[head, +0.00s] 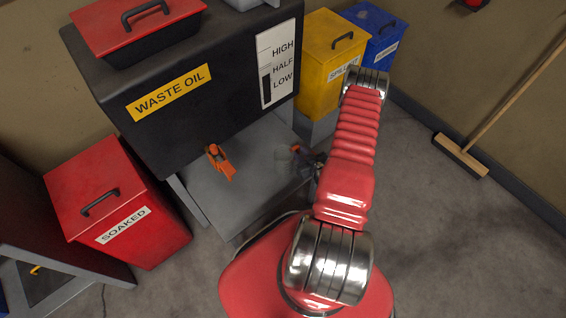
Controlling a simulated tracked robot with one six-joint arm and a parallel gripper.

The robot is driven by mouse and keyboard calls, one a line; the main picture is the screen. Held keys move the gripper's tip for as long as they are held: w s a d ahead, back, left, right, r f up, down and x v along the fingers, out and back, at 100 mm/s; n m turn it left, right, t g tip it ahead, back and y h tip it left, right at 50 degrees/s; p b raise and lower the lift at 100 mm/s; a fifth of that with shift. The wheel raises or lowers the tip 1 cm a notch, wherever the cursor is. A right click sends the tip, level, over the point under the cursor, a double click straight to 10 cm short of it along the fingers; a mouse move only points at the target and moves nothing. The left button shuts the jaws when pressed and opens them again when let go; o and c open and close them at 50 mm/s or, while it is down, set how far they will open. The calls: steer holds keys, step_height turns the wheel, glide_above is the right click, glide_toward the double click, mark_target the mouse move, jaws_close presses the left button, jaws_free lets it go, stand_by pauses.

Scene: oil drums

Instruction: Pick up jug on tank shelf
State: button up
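The black tank (195,105) labelled WASTE OIL stands on a frame with a grey shelf (225,195) below it. On the shelf's right part there is a small, faint grey translucent shape (284,160), which may be the jug; its outline is hard to make out. My gripper (301,157) is right beside this shape, at the shelf's right side, partly hidden behind my red arm. Its fingers are too small and covered to show whether they are open or shut, or whether they touch the shape.
A red SOAKED bin (115,205) stands left. Yellow (325,65) and blue (372,32) bins stand behind right. A broom (460,155) leans at the right wall. The right floor is clear.

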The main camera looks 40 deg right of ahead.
steer(key=shift+c, duration=0.4)
jaws_close()
steer(key=shift+r, duration=0.1)
steer(key=shift+r, duration=4.95)
